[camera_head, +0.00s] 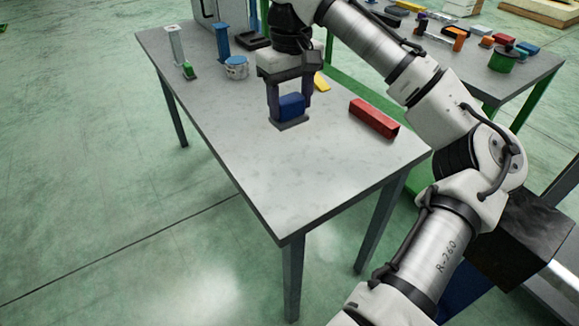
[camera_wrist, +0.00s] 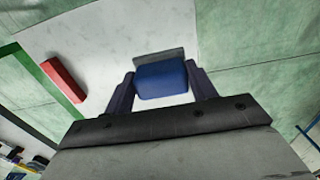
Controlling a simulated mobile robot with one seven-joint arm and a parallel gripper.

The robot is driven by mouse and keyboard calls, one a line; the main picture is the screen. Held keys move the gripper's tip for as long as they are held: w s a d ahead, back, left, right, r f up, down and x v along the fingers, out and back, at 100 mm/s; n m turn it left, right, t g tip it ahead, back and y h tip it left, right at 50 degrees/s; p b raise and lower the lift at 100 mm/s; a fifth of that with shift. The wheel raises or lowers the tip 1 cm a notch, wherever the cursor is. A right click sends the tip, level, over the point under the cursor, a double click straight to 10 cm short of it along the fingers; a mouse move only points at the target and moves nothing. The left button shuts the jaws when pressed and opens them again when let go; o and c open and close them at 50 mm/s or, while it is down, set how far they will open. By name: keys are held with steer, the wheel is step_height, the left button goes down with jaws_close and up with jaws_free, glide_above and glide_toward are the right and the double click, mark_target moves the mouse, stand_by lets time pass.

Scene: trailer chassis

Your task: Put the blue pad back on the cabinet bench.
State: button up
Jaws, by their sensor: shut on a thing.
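The blue pad (camera_head: 291,106) is a small block between the fingers of my gripper (camera_head: 289,103). My gripper is shut on it, with one finger on each side, pointing down over the grey table (camera_head: 330,165). In the wrist view the blue pad (camera_wrist: 163,81) sits between the two dark fingers of my gripper (camera_wrist: 162,88). A grey plate (camera_wrist: 160,56) shows just beyond the pad, and in the head view it lies at or just under the pad's base (camera_head: 291,124). I cannot tell whether the pad touches the table. No bench is clearly labelled as the cabinet bench.
A red block (camera_head: 374,118) lies right of my gripper. A yellow piece (camera_head: 321,82) lies behind it. The front tabletop is clear. A second, cluttered table (camera_head: 480,80) stands at the right.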

steer(key=shift+w+f, duration=0.1)
steer(key=shift+w, duration=0.15)
steer(key=shift+f, duration=0.35)
step_height(320, 180, down, 19)
steer(key=shift+p, duration=0.85)
steer(key=shift+f, duration=0.1)
steer(key=o, duration=1)
steer(key=shift+c, duration=0.2)
step_height(320, 180, up, 12)
steer(key=b, duration=0.2)
